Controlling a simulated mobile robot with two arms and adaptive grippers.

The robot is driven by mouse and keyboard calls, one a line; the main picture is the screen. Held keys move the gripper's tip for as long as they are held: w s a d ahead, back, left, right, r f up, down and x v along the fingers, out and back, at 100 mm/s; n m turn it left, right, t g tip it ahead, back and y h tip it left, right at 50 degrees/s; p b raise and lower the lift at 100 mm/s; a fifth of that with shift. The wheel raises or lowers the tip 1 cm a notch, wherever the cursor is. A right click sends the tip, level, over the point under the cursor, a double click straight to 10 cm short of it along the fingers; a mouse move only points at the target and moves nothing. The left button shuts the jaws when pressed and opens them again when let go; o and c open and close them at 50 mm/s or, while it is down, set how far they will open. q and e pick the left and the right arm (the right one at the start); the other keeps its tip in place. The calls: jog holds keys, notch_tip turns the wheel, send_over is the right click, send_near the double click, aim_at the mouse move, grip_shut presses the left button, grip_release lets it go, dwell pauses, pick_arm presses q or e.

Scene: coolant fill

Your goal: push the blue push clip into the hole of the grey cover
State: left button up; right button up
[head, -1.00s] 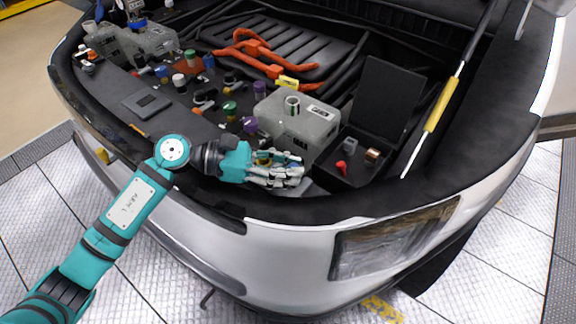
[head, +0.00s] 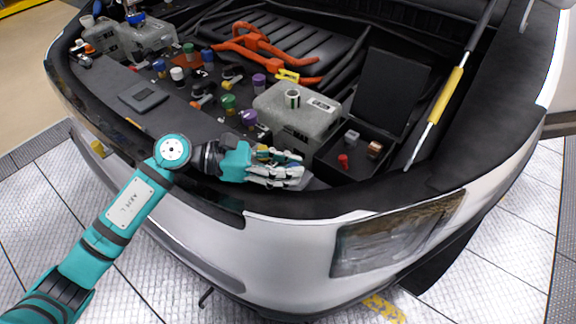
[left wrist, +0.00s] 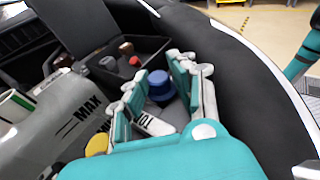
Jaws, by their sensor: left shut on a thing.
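My left gripper (head: 300,174) is low over the front edge of the engine bay, in front of the grey tank. In the left wrist view its fingers (left wrist: 160,95) are closed around the blue push clip (left wrist: 160,83), whose round blue head shows between them. A grey flat piece with a white label, which looks like the grey cover (left wrist: 182,116), lies just below the clip. Its hole is hidden, and I cannot tell whether the clip touches it. My right gripper is out of view.
The grey tank (head: 285,112) stands close behind the hand. A yellow cap (left wrist: 97,145) is beside the fingers. An open black box (head: 350,166) with small parts, including a red one (head: 343,160), lies to the right. Several coloured caps crowd the left.

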pick_arm(q)
jog(key=shift+f, duration=0.3)
jog(key=shift+c, duration=0.4)
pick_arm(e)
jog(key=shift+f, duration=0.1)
pick_arm(q)
jog(key=shift+r, duration=0.15)
jog(key=shift+r, duration=0.65)
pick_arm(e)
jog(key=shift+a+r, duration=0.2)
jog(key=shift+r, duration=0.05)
pick_arm(q)
jog(key=shift+g, duration=0.5)
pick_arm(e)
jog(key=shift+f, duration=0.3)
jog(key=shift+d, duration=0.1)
pick_arm(q)
jog(key=shift+w+b, duration=0.1)
jog(key=shift+b, duration=0.2)
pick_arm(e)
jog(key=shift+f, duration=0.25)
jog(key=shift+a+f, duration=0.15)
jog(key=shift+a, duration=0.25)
